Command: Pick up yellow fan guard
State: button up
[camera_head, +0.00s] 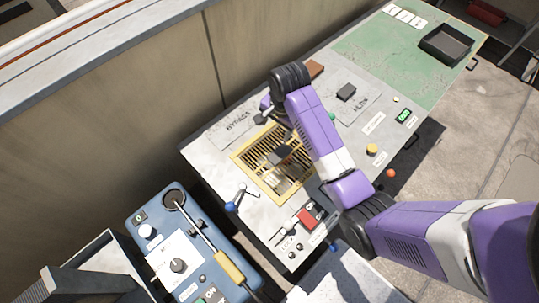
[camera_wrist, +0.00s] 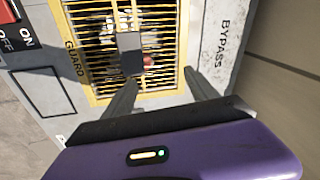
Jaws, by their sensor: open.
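The yellow fan guard (camera_head: 252,158) is a slatted rectangular grille lying on the grey-white workbench. A dark block sits at its middle, and the word GUARD shows beside it. My arm reaches over its right part in the head view. In the wrist view the guard (camera_wrist: 167,88) fills the upper middle, with a small red spot next to the dark block (camera_wrist: 131,62). My gripper (camera_wrist: 162,88) is open, its two dark fingers apart and pointing towards the guard's near edge. Nothing is between the fingertips except the view of the guard. Whether they touch it I cannot tell.
A blue control box (camera_head: 200,255) with knobs and a yellow-sleeved lever stands at the lower left. A red switch (camera_head: 308,219) lies below the guard. A dark tray (camera_head: 446,44) sits on the green mat (camera_head: 375,50) at the far end. A wall (camera_head: 150,75) runs behind the bench.

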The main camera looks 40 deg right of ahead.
aim_at(280, 153)
jog(key=shift+m+g+y, duration=0.3)
jog(key=shift+m+g, duration=0.5)
jog(key=shift+g, duration=0.1)
jog(key=s, duration=0.1)
jog(key=s+a, duration=0.1)
jog(key=s+f, duration=0.1)
jog(key=shift+s+a, duration=0.25)
jog(key=shift+s, duration=0.15)
jog(key=shift+s+f, duration=0.1)
jog(key=shift+s, duration=0.25)
notch_tip(280, 153, down, 2)
jog(key=shift+f+m, duration=0.1)
jog(key=shift+m, duration=0.2)
jog(key=shift+w+a+f+p, duration=0.1)
jog(key=shift+w+f+p, duration=0.15)
jog(key=shift+f, duration=1.15)
jog(key=shift+w+f+p, duration=0.15)
jog(key=shift+f+p, duration=0.1)
jog(key=shift+f, duration=1.1)
jog(key=shift+c, duration=0.2)
grip_shut()
